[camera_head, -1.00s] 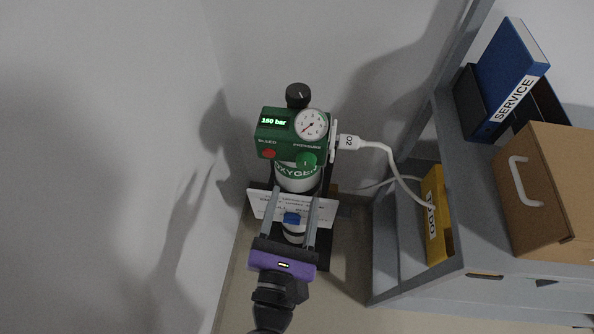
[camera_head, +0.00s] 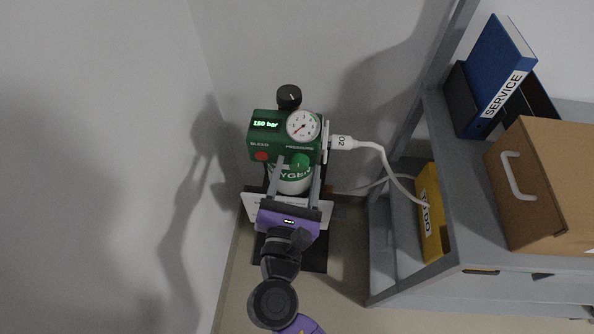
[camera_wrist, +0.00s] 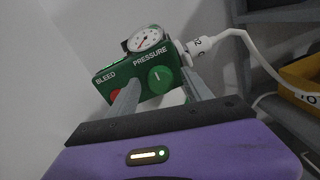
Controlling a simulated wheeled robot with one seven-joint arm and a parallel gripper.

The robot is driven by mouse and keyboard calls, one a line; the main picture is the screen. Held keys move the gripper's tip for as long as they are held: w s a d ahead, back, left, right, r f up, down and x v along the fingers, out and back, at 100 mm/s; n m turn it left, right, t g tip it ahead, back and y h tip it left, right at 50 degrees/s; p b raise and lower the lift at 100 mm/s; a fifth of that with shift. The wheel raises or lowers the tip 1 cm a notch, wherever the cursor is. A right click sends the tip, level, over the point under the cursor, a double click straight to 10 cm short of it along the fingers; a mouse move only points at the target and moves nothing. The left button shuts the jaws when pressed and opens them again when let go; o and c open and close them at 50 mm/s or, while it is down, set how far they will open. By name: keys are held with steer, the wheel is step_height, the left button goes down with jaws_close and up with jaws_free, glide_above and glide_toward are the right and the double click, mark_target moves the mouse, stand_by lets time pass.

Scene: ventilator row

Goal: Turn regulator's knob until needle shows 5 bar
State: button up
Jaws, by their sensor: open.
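The green regulator (camera_head: 264,137) sits on top of the oxygen cylinder (camera_head: 290,182). Its lit display reads about 150 bar. The round white gauge (camera_head: 303,125) has a red needle pointing to the lower left; its numbers are too small to read. The green PRESSURE knob (camera_head: 301,161) is on the front, below the gauge, and shows in the wrist view (camera_wrist: 160,79) with a light mark. My gripper (camera_head: 299,170) is open, one finger to each side in front of the knob. In the wrist view the knob appears between the fingertips; contact cannot be told.
A red BLEED button (camera_head: 262,156) is left of the knob, close to my left finger. A black knob (camera_head: 289,97) tops the regulator. A white O2 plug (camera_head: 342,142) and hose leave its right side. A grey shelf (camera_head: 455,200) with a cardboard box (camera_head: 550,190) stands right.

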jaws_close()
